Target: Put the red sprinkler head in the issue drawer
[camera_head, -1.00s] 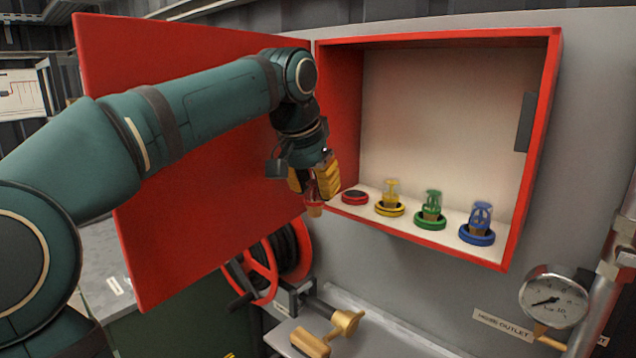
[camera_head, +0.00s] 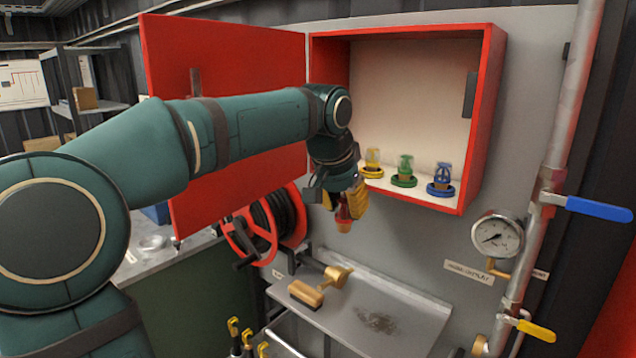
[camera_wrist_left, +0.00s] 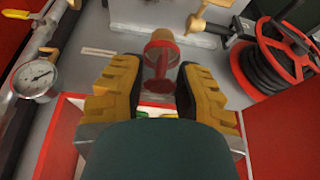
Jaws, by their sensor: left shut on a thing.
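My left gripper (camera_head: 345,208) has yellow fingers and is shut on the red sprinkler head (camera_head: 343,220), in front of the red cabinet's lower left edge. In the left wrist view, the sprinkler head (camera_wrist_left: 160,62) sits between the two yellow fingers (camera_wrist_left: 158,85), its brass-coloured end pointing away from the wrist. Yellow (camera_head: 372,162), green (camera_head: 404,171) and blue (camera_head: 441,180) sprinkler heads stand on matching rings inside the open cabinet (camera_head: 420,120). My arm hides the cabinet's left part. I cannot make out an issue drawer. My right gripper is not in view.
The cabinet's red door (camera_head: 230,60) stands open behind my arm. A red hose reel (camera_head: 268,228) is below it. A grey bench (camera_head: 400,290) holds a brass fitting and a brush. A pressure gauge (camera_head: 497,237) and blue and yellow valve handles are at the right.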

